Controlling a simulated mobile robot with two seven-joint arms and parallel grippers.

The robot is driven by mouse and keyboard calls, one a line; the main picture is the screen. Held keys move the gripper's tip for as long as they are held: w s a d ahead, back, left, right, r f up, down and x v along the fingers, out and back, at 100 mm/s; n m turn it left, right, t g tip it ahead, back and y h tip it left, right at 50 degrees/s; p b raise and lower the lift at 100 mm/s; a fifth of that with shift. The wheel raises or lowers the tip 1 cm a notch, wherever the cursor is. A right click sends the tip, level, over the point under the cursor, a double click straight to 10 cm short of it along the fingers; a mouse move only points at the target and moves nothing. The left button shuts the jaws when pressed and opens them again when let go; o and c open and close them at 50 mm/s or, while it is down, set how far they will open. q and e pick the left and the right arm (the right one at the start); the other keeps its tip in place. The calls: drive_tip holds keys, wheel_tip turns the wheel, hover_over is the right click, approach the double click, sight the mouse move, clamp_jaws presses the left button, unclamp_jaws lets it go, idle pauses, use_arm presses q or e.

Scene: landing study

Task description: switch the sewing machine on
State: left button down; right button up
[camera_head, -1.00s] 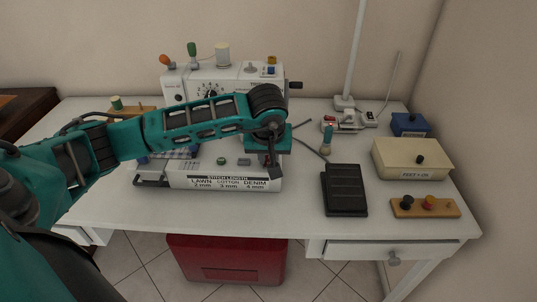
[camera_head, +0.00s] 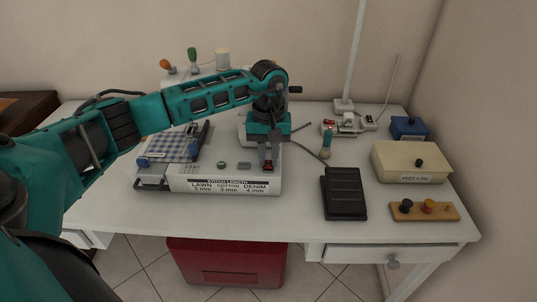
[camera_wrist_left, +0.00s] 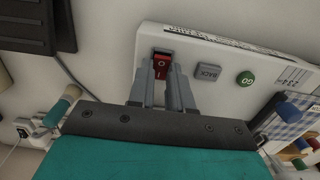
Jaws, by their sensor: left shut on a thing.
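The white sewing machine (camera_head: 180,182) stands on the table, its base front lettered with stitch lengths. At the right end of its base is a red rocker switch (camera_head: 268,170), which also shows in the left wrist view (camera_wrist_left: 162,63) with its O and I marks. My left gripper (camera_head: 267,161) points down at the switch. In the left wrist view its fingers (camera_wrist_left: 161,76) are closed in on the switch's sides. A green GO button (camera_wrist_left: 245,78) and a grey BACK button (camera_wrist_left: 208,72) sit beside it. My arm hides much of the machine's upper part.
A black foot pedal (camera_head: 344,192) lies right of the machine. A cream box (camera_head: 405,163), a blue box (camera_head: 408,127) and a wooden board with knobs (camera_head: 412,211) stand farther right. Checked cloth (camera_head: 172,147) lies on the machine's left. The front table strip is clear.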

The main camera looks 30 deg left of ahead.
use_arm(q)
drive_tip(key=c, duration=1)
unclamp_jaws()
drive_tip(key=shift+c, duration=0.2)
drive_tip(key=shift+s, duration=0.1)
drive_tip(key=shift+s+d+f+t+y, duration=0.1)
drive_tip(key=shift+s+d+t+y, duration=0.15)
drive_tip(key=shift+t+y, duration=0.45)
drive_tip(key=shift+s+d+f+t+y+b, duration=0.1)
drive_tip(key=shift+s+t+y+b, duration=0.1)
drive_tip(key=shift+t, duration=0.4)
drive_tip(key=shift+s+d+f+t+y+b, duration=0.1)
drive_tip(key=shift+t+y, duration=0.1)
drive_tip(key=shift+t, duration=0.4)
drive_tip(key=p+v, duration=0.1)
drive_tip(key=v, duration=1.2)
drive_tip(key=s+d+n+h, duration=0.1)
drive_tip(key=d+h, duration=0.3)
drive_tip(key=d, duration=0.4)
drive_tip(key=s+d+r+n+g+h, duration=0.1)
drive_tip(key=s+d+h, duration=0.3)
drive_tip(key=d, duration=0.4)
drive_tip(key=s+d+n+h, duration=0.1)
drive_tip(key=s+d+h, duration=0.1)
drive_tip(key=d+h, duration=0.3)
drive_tip(key=shift+s+d+r+g, duration=0.3)
drive_tip(key=shift+d+r+g, duration=0.1)
drive_tip(key=shift+d, duration=1)
